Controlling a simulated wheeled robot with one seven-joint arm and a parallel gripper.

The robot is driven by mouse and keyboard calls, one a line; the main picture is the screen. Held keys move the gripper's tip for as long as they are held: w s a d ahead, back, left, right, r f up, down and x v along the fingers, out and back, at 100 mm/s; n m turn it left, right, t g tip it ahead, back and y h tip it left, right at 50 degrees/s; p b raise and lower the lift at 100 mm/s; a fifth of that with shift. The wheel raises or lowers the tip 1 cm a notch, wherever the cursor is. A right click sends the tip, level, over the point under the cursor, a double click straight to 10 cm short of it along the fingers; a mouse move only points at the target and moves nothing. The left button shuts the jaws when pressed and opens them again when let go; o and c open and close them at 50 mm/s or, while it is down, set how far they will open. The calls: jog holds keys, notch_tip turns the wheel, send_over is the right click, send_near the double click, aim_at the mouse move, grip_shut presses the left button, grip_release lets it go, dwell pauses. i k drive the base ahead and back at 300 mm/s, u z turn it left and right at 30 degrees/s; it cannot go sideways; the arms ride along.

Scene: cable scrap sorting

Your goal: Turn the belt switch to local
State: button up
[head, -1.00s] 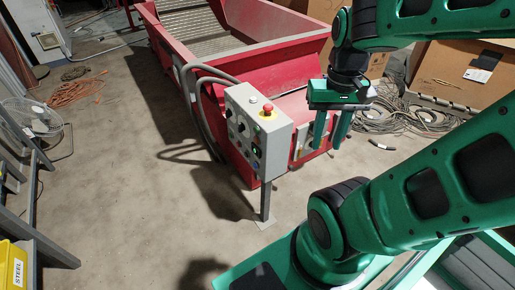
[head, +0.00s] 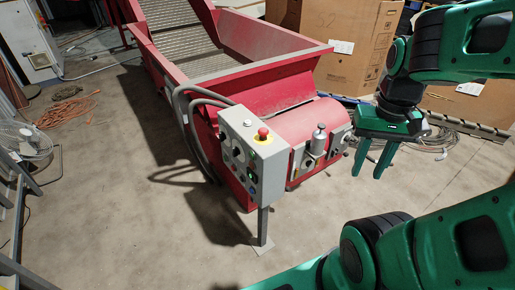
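A grey control box (head: 253,157) stands on a post at the near end of the red belt conveyor (head: 225,60). A red mushroom button (head: 263,133) on a yellow base sits on its upper right. Several knobs and buttons, one of them lit green, are on its left face, seen at a steep angle. Which knob is the belt switch, and where it points, I cannot tell. My gripper (head: 369,170) hangs to the right of the box and conveyor end, pointing down. Its two green fingers are apart with nothing between them. It touches nothing that I can see.
A grey motor unit (head: 319,138) sits on the conveyor end, between the box and my gripper. Cardboard boxes (head: 345,35) and coiled cable (head: 440,140) lie behind. The floor (head: 110,215) left of the box is clear.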

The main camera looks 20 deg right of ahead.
aim_at(236, 151)
jog(key=z, duration=0.65)
jog(key=k, duration=0.75)
jog(key=u, duration=0.7)
jog(key=i, duration=1.15)
jog(key=u, duration=0.8)
